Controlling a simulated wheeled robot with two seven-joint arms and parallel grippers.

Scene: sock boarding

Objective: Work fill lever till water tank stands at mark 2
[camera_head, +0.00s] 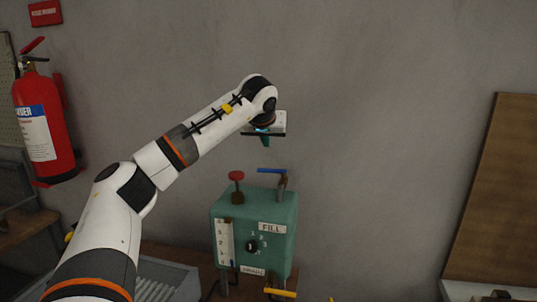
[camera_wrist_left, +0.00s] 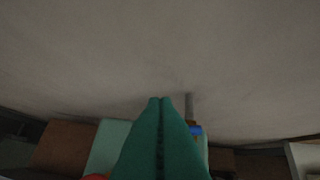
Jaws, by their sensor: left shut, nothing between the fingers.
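The green water tank box (camera_head: 285,245) stands on a bench below my left arm. On its top right is the fill lever with a blue handle (camera_head: 271,171), above a FILL label (camera_head: 271,228); the blue handle also shows in the left wrist view (camera_wrist_left: 195,130). A white level gauge (camera_head: 224,240) with marks is on the front left, with a small blue patch near its bottom; the exact level is too small to read. My left gripper (camera_head: 266,142) is shut and empty, in the air above the blue handle, apart from it. Its green fingers (camera_wrist_left: 160,100) touch in the wrist view. My right gripper is out of view.
A red knob (camera_head: 236,176) stands on the tank's top left. A black dial (camera_head: 252,246) is on the front, and a yellow drain handle (camera_head: 280,293) sits low. A red fire extinguisher (camera_head: 46,125) hangs at left. A brown board (camera_head: 497,190) leans at right.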

